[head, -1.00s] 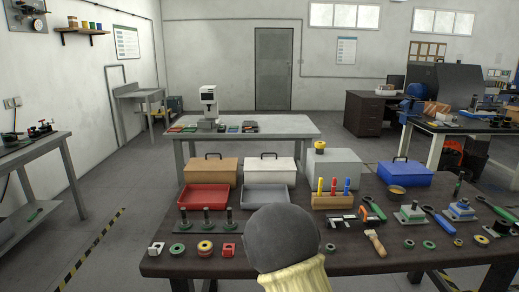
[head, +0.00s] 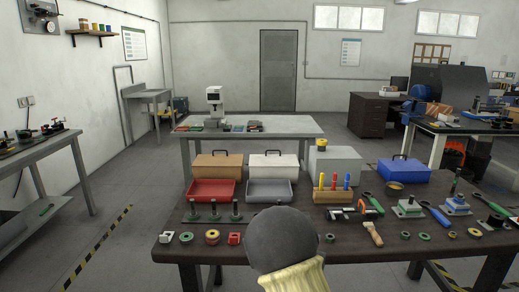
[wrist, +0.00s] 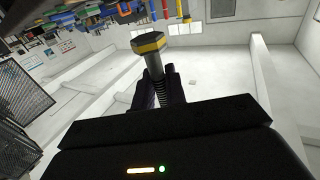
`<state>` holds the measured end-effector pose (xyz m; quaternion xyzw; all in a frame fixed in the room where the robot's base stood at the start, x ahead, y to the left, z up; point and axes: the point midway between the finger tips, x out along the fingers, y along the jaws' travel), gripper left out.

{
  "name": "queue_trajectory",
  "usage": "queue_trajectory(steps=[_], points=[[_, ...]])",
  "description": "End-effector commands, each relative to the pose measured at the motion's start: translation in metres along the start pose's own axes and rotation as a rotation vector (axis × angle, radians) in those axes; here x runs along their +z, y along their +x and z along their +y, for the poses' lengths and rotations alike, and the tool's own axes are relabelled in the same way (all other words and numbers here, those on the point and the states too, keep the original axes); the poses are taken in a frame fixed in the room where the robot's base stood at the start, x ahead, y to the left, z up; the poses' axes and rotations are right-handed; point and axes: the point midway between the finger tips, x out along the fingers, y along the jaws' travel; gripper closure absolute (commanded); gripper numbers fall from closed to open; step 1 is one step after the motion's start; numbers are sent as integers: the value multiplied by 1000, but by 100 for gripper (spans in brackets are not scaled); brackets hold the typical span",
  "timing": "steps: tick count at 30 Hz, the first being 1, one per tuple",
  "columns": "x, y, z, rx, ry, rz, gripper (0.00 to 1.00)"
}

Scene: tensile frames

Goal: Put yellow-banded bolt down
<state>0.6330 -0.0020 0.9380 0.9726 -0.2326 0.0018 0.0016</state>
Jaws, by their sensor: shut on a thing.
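The yellow-banded bolt (wrist: 149,43) shows in the wrist view. It has a hexagonal head with a yellow band, a grey shank and dark thread. My gripper (wrist: 157,85) is shut on its threaded part, with the head sticking out past the dark fingers. The bolt is clear of any surface that I can make out. The gripper and the bolt do not show in the head view, where a rounded grey part of my arm is in front of the dark table (head: 345,252).
The dark table holds a red tray (head: 211,201), a grey tray (head: 270,199), a screwdriver block (head: 333,197), a green-black peg stand (head: 212,219) and a blue toolbox (head: 403,171). Several rings and small parts line its front edge. A side bench (head: 45,149) stands at left.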

Motion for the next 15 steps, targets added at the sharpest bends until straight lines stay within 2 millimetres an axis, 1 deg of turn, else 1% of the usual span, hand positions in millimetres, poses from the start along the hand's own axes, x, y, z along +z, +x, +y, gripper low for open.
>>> queue_trajectory(steps=[11,14,15], points=[[48,-13,6,-24,-12,9,100],[66,-20,9,-38,-14,11,100],[75,-23,10,-47,-16,12,100]])
